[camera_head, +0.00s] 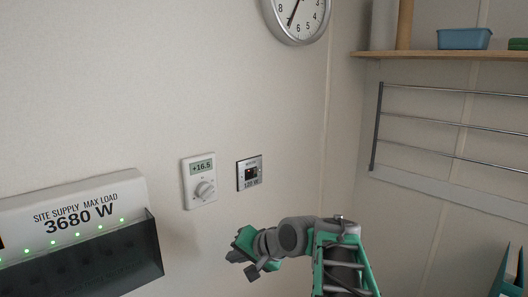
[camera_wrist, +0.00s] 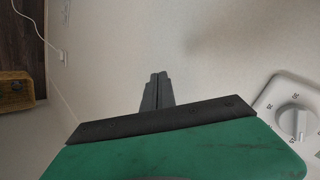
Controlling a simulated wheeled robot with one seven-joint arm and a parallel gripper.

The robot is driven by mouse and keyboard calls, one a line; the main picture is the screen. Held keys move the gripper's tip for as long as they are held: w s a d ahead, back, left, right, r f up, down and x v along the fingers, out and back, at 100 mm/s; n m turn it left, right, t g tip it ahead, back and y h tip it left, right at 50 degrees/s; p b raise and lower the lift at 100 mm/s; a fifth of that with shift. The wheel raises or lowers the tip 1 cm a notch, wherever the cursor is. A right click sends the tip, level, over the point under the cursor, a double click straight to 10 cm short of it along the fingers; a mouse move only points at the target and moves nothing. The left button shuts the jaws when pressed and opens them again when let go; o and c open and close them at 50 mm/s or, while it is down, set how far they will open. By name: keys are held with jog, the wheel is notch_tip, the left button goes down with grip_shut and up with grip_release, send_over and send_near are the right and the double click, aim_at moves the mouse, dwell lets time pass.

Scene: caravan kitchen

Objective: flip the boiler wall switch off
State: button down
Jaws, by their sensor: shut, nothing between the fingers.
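A small silver wall switch plate (camera_head: 250,173) with a dark centre and a "120 W" label is on the wall in the head view. Its top lettering is too small to read, and the position of its rocker cannot be told. My gripper (camera_head: 235,256) is below and a little left of this plate, apart from it. In the wrist view my gripper's fingers (camera_wrist: 157,90) are together, with nothing between them, in front of bare wall. The switch plate does not show in the wrist view.
A white thermostat (camera_head: 200,181) reading +16.5 is left of the plate; its dial (camera_wrist: 294,120) shows at the wrist view's right. A "3680 W" supply box (camera_head: 80,235) juts out lower left. A clock (camera_head: 297,18), shelf (camera_head: 440,55) and rail rack (camera_head: 450,124) are higher up.

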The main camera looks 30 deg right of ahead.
jog(key=s+d+r+m+t+p, duration=0.2)
jog(key=s+d+r+m+t, duration=0.1)
jog(key=d+r, duration=0.5)
jog(key=s+d+r+m+t+p, duration=0.2)
jog(key=s+d+r+m, duration=0.1)
jog(key=d+r, duration=0.5)
notch_tip(320, 180, up, 2)
jog(key=shift+s+r+m+t, duration=0.2)
jog(key=shift+m+t, duration=0.2)
jog(key=b, duration=1.3)
send_near(257, 172)
jog(key=x, duration=0.6)
jog(key=shift+w+a, duration=0.15)
jog(key=shift+w, duration=0.05)
